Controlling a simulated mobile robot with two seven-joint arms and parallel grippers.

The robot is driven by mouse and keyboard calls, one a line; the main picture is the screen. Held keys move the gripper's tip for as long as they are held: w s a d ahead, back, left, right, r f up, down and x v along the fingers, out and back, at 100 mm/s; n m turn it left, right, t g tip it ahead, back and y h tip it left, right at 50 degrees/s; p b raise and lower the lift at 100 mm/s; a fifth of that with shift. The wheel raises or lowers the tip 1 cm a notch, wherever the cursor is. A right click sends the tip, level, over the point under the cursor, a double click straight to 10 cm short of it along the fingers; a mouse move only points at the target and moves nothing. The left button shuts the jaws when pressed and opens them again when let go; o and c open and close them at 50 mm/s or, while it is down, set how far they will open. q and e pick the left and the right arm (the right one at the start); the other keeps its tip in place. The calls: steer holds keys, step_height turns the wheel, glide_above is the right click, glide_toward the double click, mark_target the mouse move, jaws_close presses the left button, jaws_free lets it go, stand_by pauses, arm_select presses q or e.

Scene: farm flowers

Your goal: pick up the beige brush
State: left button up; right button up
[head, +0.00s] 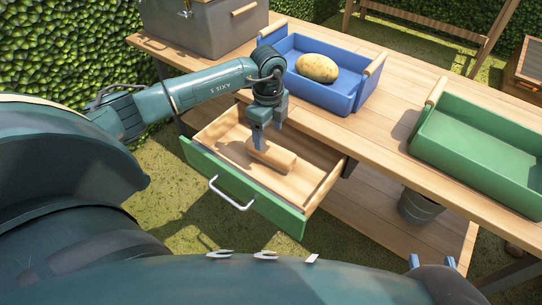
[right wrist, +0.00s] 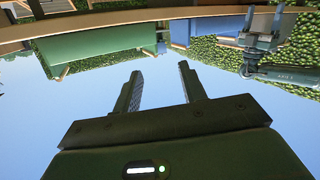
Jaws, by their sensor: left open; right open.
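The beige brush (head: 279,160) lies in the open wooden drawer with the green front (head: 240,187). My left gripper (head: 260,146) points down into the drawer, right at the brush's left end, and hides part of it. It is open; I cannot tell whether its fingers touch the brush.
On the wooden table (head: 385,125) stand a blue tray (head: 345,102) holding a potato (head: 317,68), a green tray (head: 470,150) and a grey box (head: 215,30). A grey bucket (head: 418,208) stands below the table, right of the drawer.

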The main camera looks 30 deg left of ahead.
mark_target(270, 147)
arm_select(q)
step_height(270, 147, down, 3)
steer(key=shift+r, duration=0.2)
steer(key=f, duration=0.1)
steer(key=f+b, duration=0.1)
steer(key=f, duration=0.1)
steer(key=f+b, duration=0.1)
steer(key=shift+w+d+f, duration=0.1)
steer(key=shift+w+f, duration=0.2)
steer(key=shift+f, duration=0.2)
arm_select(e)
steer(key=shift+a+r+n+t+y, duration=0.1)
steer(key=shift+a+n+t+y, duration=0.45)
steer(key=shift+t+y, duration=0.3)
arm_select(q)
steer(key=c, duration=1.1)
arm_select(e)
steer(key=shift+d, duration=0.1)
arm_select(q)
steer(key=shift+r, duration=0.15)
